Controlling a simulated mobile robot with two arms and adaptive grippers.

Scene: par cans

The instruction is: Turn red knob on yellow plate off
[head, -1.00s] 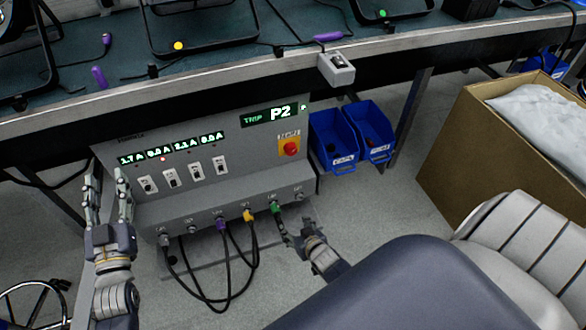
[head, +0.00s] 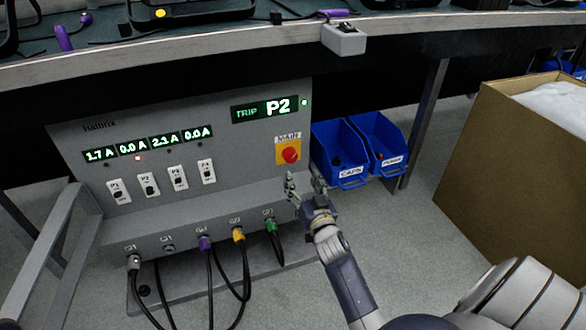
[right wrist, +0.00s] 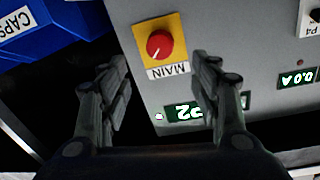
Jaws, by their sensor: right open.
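The red knob (head: 290,155) sits on a yellow plate (head: 281,147) labelled MAIN, on the right side of the grey panel (head: 225,132). My right gripper (head: 305,181) is open and empty, just below and slightly right of the knob in the head view. In the right wrist view the red knob (right wrist: 159,44) and yellow plate (right wrist: 174,57) appear upside down, ahead of and between the open fingers of my right gripper (right wrist: 162,80), apart from them. My left gripper is out of view.
Blue bins (head: 341,154) stand just right of the panel. Several cables plug into the panel's lower ledge, with a green plug (head: 271,226) near my right arm. A bench edge (head: 205,52) runs above. A cardboard box (head: 510,150) stands at the right.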

